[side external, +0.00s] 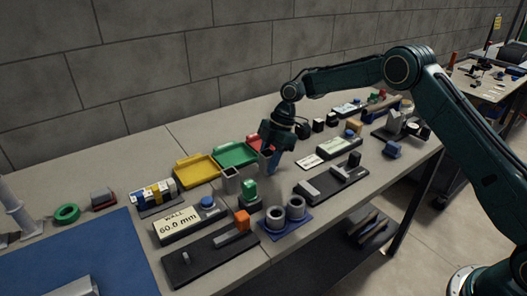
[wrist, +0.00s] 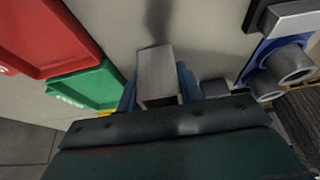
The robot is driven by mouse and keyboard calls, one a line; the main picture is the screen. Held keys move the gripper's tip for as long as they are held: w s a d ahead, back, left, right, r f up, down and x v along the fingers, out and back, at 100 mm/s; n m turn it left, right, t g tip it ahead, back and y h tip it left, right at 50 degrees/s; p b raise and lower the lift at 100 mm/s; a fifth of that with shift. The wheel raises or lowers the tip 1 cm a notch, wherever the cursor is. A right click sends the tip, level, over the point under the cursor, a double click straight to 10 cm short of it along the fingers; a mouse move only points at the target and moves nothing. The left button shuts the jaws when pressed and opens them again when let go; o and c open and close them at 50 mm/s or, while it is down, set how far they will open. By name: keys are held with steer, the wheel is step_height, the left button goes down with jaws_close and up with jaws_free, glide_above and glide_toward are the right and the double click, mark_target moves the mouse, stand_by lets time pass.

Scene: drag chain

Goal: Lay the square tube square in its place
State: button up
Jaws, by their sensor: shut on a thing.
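My gripper (wrist: 158,98) is shut on a grey square tube (wrist: 157,72), with a blue finger on each side of it in the wrist view. One open end of the tube faces the wrist camera. In the side view my gripper (side external: 271,160) points down over the table, just right of the red tray, and mostly hides the tube. The tube appears above the bare grey table, though its exact height cannot be told. Which spot is the tube's place cannot be told. Another grey square hollow piece (side external: 231,181) stands left of the gripper.
Red (side external: 256,144), green (side external: 236,155) and yellow (side external: 197,170) trays lie behind and left. A blue plate (side external: 286,229) holds two grey round tubes. A green part (side external: 249,189) stands near. A black fixture (side external: 332,181) lies to the right.

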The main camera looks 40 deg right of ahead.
step_height(320, 180, up, 9)
stand_by(0.5)
stand_by(0.3)
steer(key=s+d, duration=0.3)
steer(key=s, duration=0.4)
steer(key=s+d, duration=0.4)
steer(key=s, duration=0.3)
steer(key=shift+d+f, duration=0.25)
steer(key=shift+f, duration=0.2)
steer(key=shift+f, duration=0.2)
glide_above(320, 187)
steer(key=shift+d+f, duration=0.1)
steer(key=shift+f, duration=2.25)
steer(key=shift+f, duration=1.45)
stand_by(0.9)
